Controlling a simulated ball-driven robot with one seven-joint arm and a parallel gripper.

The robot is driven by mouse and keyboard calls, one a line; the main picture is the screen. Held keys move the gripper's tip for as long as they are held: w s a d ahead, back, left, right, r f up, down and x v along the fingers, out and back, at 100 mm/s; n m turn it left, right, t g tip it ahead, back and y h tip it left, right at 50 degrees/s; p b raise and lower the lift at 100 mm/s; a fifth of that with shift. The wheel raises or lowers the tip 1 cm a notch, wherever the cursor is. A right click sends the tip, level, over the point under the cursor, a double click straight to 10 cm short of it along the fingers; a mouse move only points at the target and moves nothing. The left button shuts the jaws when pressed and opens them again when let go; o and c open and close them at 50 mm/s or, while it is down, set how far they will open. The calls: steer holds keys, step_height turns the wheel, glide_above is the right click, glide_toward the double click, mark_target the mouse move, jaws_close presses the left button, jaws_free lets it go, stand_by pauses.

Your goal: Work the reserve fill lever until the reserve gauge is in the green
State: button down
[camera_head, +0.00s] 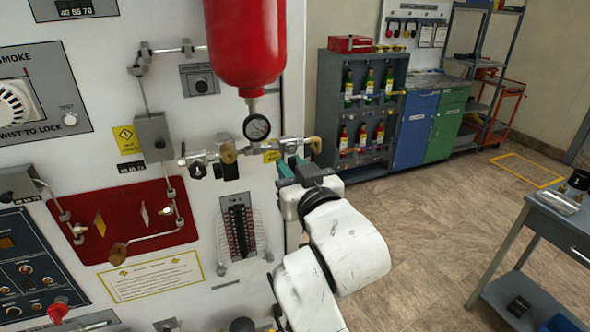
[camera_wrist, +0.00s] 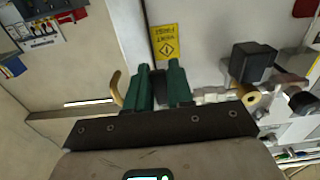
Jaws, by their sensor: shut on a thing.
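The round reserve gauge (camera_head: 257,127) hangs under the red cylinder (camera_head: 245,45); its dial is too small to read for needle or green band. A horizontal pipe line (camera_head: 195,158) with valves runs below it. My gripper (camera_head: 292,165) is at the right end of this line, its green fingers shut on what looks like the reserve fill lever. A curved brass end (camera_head: 315,145) shows just beyond the fingers, and in the wrist view (camera_wrist: 117,88) it sits left of them. The gripped part itself is mostly hidden between the fingers.
A brass valve handle (camera_head: 228,152) sits left of my gripper on the same line. A yellow label (camera_wrist: 167,42) is behind the fingers. A bottle rack (camera_head: 362,105) and cabinets stand far back. A grey table (camera_head: 550,225) is at right. The floor between is clear.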

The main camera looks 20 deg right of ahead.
steer(key=shift+a+m, duration=0.15)
steer(key=shift+m, duration=0.15)
steer(key=c, duration=1.1)
jaws_free()
steer(key=s+b, duration=0.2)
steer(key=s, duration=0.8)
steer(key=shift+s, duration=0.4)
